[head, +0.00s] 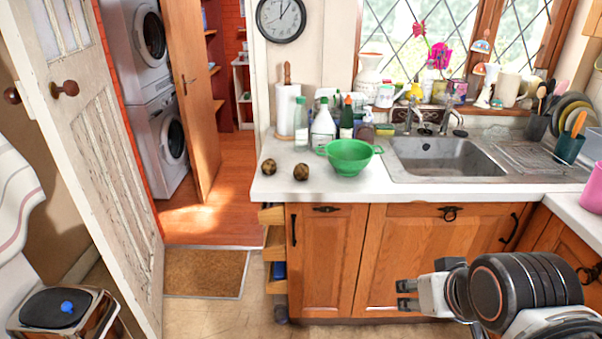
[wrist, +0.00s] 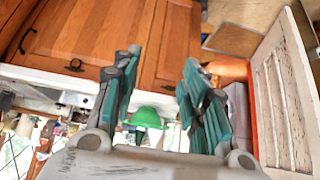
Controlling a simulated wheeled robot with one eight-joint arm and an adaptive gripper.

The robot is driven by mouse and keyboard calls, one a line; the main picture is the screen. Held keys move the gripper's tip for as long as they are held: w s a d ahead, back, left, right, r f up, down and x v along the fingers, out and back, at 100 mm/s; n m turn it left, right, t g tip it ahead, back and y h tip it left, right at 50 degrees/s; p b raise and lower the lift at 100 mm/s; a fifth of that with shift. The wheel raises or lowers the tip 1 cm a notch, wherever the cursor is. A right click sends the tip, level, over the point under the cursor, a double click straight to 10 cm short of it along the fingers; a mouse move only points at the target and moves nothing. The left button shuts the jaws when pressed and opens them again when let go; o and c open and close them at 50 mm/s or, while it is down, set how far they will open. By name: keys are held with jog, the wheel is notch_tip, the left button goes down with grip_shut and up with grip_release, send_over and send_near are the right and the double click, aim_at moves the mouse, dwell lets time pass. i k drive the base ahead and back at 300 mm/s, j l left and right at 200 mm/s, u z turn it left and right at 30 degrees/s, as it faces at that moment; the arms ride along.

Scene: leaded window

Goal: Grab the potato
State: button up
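Two small, round, mottled brown things that look like potatoes lie on the white counter in the head view: a left potato (head: 269,167) and a right potato (head: 301,172). They lie apart, left of the green colander (head: 349,157). My gripper (head: 407,294) is low at the right, in front of the wooden cabinet doors and below the counter top, away from both potatoes. In the wrist view, which looks upside down, my gripper (wrist: 162,68) has its fingers wide apart with nothing between the tips. I cannot make out the potatoes clearly there.
The counter's front edge (head: 400,191) lies between my gripper's level and the potatoes. Bottles (head: 322,125) and a paper roll (head: 287,110) stand behind them. The sink (head: 440,156) is to the right. An open drawer stack (head: 274,245) is below left.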

aim_at(301, 171)
jog(key=i+j, duration=0.1)
jog(key=j, duration=0.5)
jog(key=i+j, duration=0.1)
jog(key=j, duration=0.5)
jog(key=i+j, duration=0.15)
jog(key=j, duration=0.45)
jog(key=i+j, duration=0.1)
jog(key=j, duration=0.45)
jog(key=z, duration=0.05)
